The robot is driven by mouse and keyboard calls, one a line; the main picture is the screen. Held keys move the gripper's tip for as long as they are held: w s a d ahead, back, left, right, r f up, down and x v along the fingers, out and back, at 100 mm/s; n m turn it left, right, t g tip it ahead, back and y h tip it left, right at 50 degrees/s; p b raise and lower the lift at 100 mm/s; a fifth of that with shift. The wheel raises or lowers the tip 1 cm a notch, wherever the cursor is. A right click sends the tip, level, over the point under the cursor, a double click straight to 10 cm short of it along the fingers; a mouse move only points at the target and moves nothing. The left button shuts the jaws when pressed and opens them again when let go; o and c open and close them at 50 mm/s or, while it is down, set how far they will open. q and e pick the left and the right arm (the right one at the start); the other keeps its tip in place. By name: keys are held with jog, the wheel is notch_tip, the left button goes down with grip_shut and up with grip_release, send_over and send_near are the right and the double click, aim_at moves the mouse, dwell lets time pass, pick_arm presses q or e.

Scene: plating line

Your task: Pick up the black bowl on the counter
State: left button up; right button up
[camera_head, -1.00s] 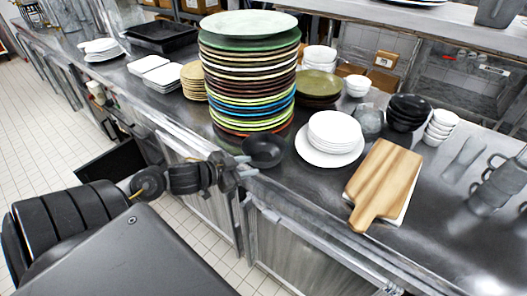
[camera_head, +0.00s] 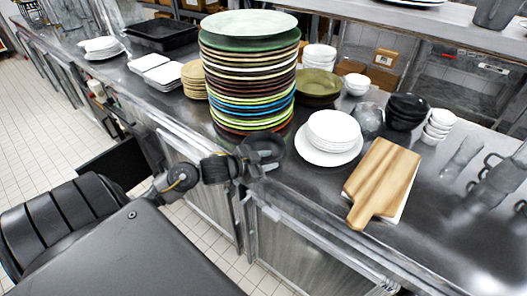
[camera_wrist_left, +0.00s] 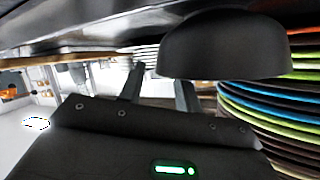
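The small black bowl (camera_head: 266,143) stands on the counter, just in front of the tall plate stack. My left gripper (camera_head: 262,158) reaches it from the left and covers much of it in the head view. In the left wrist view, which looks upside down, the bowl (camera_wrist_left: 225,48) is large near the top, beside the plates. The two fingers of my left gripper (camera_wrist_left: 158,82) are apart with a clear gap. One fingertip overlaps the bowl's rim in that view; I cannot tell whether it touches. The right gripper is not in view.
The tall stack of coloured plates (camera_head: 248,80) stands close behind the bowl. White plates (camera_head: 330,135) are to its right, then a wooden board (camera_head: 385,178). Several black bowls (camera_head: 406,110) are stacked farther right. The counter's front edge (camera_head: 300,208) is near my arm.

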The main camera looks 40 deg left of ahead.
pick_arm(q)
jog(key=x, duration=0.3)
jog(key=shift+s+r, duration=0.1)
grip_shut()
